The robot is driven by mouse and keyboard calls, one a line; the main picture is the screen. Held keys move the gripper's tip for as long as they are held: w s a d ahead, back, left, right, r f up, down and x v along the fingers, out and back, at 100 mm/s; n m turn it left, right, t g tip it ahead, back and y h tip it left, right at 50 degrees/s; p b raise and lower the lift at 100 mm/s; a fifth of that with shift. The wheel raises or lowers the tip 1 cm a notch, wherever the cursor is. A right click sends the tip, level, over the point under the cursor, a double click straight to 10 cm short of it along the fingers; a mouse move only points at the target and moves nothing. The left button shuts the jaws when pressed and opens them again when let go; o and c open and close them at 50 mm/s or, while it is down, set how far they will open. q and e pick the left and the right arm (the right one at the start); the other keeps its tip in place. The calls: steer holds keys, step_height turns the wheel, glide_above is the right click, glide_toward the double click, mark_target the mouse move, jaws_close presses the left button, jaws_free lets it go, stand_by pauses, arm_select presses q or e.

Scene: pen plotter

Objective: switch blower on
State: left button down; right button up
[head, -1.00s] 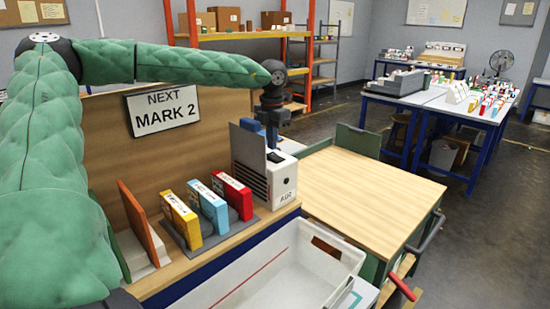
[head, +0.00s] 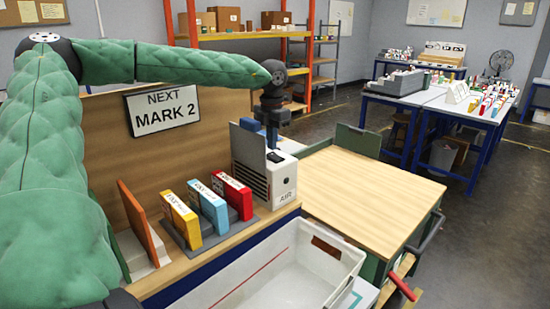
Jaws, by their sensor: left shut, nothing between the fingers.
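The blower (head: 284,182) is a white box marked AIR with a dark grilled side, standing at the right end of the wooden bench. A black rocker switch (head: 274,157) is on its top face. My left arm, in green padding, reaches across from the left. My left gripper (head: 272,143) points down, shut and empty, just above or at the switch; I cannot tell whether it touches. My right gripper is not in view.
Yellow, blue and red boxes (head: 233,192) stand in a grey rack left of the blower. A white bin (head: 305,262) is in front. A wooden-topped cart (head: 375,195) stands to the right. A NEXT MARK 2 sign (head: 162,106) hangs on the back board.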

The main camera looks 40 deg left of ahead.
mark_target(272, 154)
arm_select(q)
steer(key=shift+f+b, duration=0.75)
steer(key=shift+f, duration=0.2)
stand_by(0.6)
steer(key=shift+r, duration=0.1)
steer(key=shift+r+p, duration=0.75)
steer(key=shift+r, duration=2.7)
steer(key=shift+r, duration=0.1)
